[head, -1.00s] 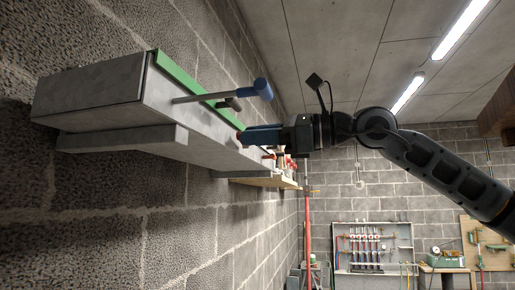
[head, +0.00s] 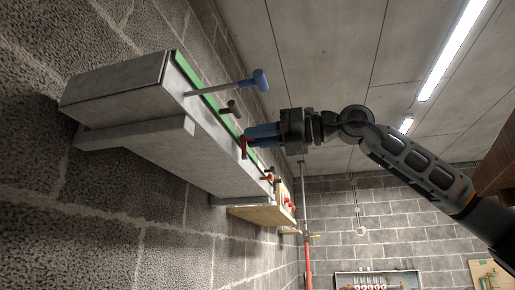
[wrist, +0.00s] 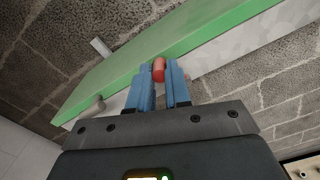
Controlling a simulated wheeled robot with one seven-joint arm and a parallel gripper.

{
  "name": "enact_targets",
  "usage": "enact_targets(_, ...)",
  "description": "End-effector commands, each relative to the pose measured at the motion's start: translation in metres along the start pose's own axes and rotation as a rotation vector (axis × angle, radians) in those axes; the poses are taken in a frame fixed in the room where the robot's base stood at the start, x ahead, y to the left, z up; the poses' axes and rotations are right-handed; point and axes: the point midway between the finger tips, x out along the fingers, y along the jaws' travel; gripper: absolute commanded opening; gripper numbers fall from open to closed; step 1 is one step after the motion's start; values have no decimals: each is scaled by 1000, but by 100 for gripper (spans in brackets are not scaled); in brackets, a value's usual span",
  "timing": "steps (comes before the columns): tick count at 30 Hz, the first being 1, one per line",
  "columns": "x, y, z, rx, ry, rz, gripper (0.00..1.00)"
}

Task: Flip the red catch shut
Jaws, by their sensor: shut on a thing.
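The red catch (head: 243,148) is a small red piece at the green-edged front of a long grey box (head: 120,82) on the block wall. My gripper (head: 254,138) has blue fingers and reaches the catch from the right in the head view. In the wrist view the rounded red end of the catch (wrist: 159,70) sits between the tips of my fingers (wrist: 161,80). The fingers are shut on it and hide part of it. I cannot tell from these views how far the catch is turned.
A rod with a blue handle (head: 260,80) and a dark knob (head: 233,107) stick out from the box beside my gripper. A red-orange fitting (head: 268,178) is farther along. A wooden shelf (head: 262,214) lies beyond. Open room is to the right.

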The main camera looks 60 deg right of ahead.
Motion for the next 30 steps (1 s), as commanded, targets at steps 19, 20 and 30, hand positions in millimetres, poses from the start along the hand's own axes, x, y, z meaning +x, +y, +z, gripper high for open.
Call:
enact_targets(19,0,-14,9,383,-1,-1,0)
enact_targets(20,0,-14,9,389,-1,-1,0)
enact_targets(30,0,-15,10,412,-1,0,0)
